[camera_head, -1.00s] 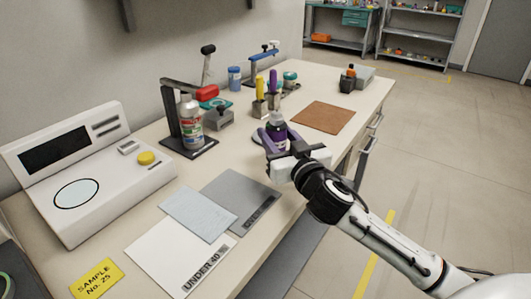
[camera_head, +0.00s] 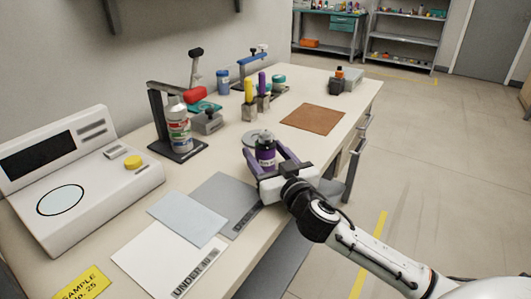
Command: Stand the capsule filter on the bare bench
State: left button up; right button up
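The capsule filter appears to be the small dark cylinder with a purple band and grey top (camera_head: 265,153), upright near the bench's front edge. My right gripper (camera_head: 264,157) reaches in from the right, its purple fingers on either side of the cylinder and seemingly closed on it. The cylinder's lower end is hidden by the fingers, so I cannot tell whether it touches the bench (camera_head: 225,150). A round grey disc (camera_head: 251,138) lies on the bench just behind it. My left gripper is not in view.
A stand with a white bottle (camera_head: 179,133) is to the left, and a white instrument (camera_head: 75,185) is at far left. Grey, pale blue and white sheets (camera_head: 150,262) cover the near bench. A brown mat (camera_head: 312,119) lies beyond the gripper.

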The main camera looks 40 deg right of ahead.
jog(key=shift+r, duration=0.25)
jog(key=s, duration=0.3)
jog(key=s+a, duration=0.1)
jog(key=s, duration=0.3)
jog(key=s+a, duration=0.1)
jog(key=s, duration=0.2)
jog(key=shift+s+a+f, duration=0.1)
jog(key=shift+s+f, duration=0.1)
jog(key=shift+s, duration=0.2)
jog(key=shift+s+a+r, duration=0.1)
jog(key=shift+s, duration=0.4)
